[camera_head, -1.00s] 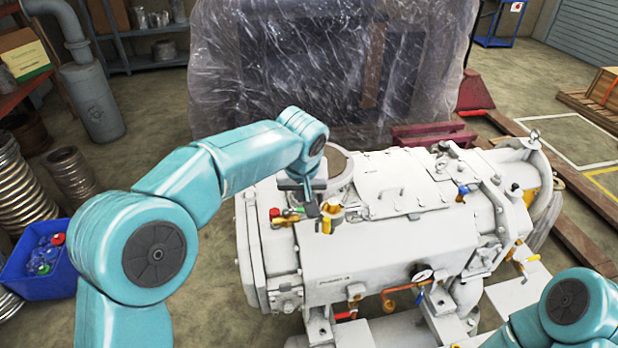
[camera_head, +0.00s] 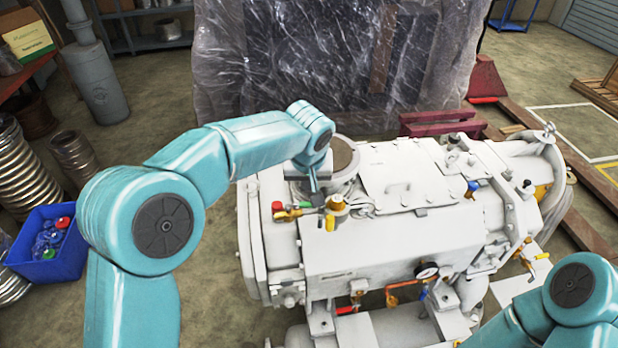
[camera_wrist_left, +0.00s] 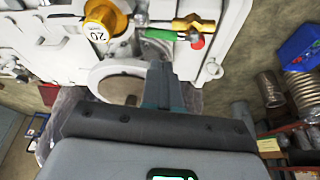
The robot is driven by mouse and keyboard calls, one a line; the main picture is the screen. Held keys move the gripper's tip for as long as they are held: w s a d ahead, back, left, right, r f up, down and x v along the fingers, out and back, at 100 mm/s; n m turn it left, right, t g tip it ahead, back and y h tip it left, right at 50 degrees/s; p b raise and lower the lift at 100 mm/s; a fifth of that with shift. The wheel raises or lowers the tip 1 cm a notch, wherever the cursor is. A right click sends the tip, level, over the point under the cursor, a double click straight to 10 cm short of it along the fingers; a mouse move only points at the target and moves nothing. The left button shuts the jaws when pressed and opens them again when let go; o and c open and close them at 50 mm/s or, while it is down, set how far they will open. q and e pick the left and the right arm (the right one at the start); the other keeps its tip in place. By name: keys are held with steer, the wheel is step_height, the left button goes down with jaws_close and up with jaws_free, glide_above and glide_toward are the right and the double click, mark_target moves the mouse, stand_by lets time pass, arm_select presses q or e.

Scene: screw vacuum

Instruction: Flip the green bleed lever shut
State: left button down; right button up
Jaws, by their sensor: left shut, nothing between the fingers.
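The green bleed lever (camera_head: 305,205) is a small green handle on a brass valve (camera_head: 289,214) with a red knob (camera_head: 277,206), on top of the white vacuum pump. In the left wrist view the green lever (camera_wrist_left: 161,34) points from the brass valve (camera_wrist_left: 193,24) toward the yellow cap. My left gripper (camera_head: 316,194) is shut and empty, just behind the lever. In the wrist view its fingertips (camera_wrist_left: 158,66) are close to the lever; contact cannot be told. My right arm shows at the lower right, with its gripper out of view.
A yellow cap (camera_head: 337,203) stands right beside the lever; it is marked 20 in the wrist view (camera_wrist_left: 101,20). A round port (camera_head: 344,155) lies behind. A gauge (camera_head: 427,270) and orange pipework are on the pump's front. A blue bin (camera_head: 48,262) stands on the floor left.

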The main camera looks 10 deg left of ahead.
mark_target(303, 205)
arm_select(q)
steer(key=p+x, duration=0.1)
steer(key=x, duration=0.6)
steer(key=shift+w, duration=0.2)
steer(key=shift+s+d, duration=0.1)
steer(key=shift+s, duration=0.05)
